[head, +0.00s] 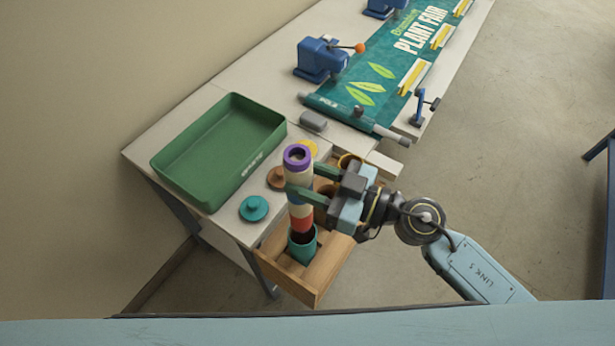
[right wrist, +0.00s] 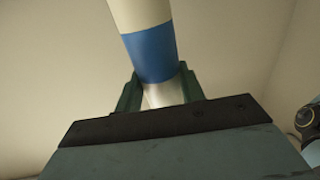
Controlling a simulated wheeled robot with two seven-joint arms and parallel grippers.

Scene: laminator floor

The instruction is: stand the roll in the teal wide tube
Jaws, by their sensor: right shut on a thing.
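The roll (head: 299,172) is a cream cylinder with a purple top end and a red band near its bottom; its blue band shows in the right wrist view (right wrist: 149,54). My right gripper (head: 294,193) is shut around its middle and holds it nearly upright. The teal wide tube (head: 302,247) stands in an open wooden drawer, its dark mouth partly showing. The roll's lower end is at or just above that mouth in the picture; I cannot tell whether it has entered. My left gripper is not in view.
The wooden drawer (head: 316,290) holds other tubes behind my gripper. A teal lid (head: 254,208) and a brown lid lie on the table edge. A green tray (head: 175,180) stands at the left. A plant fair banner (head: 375,85) and blue clamps lie farther back.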

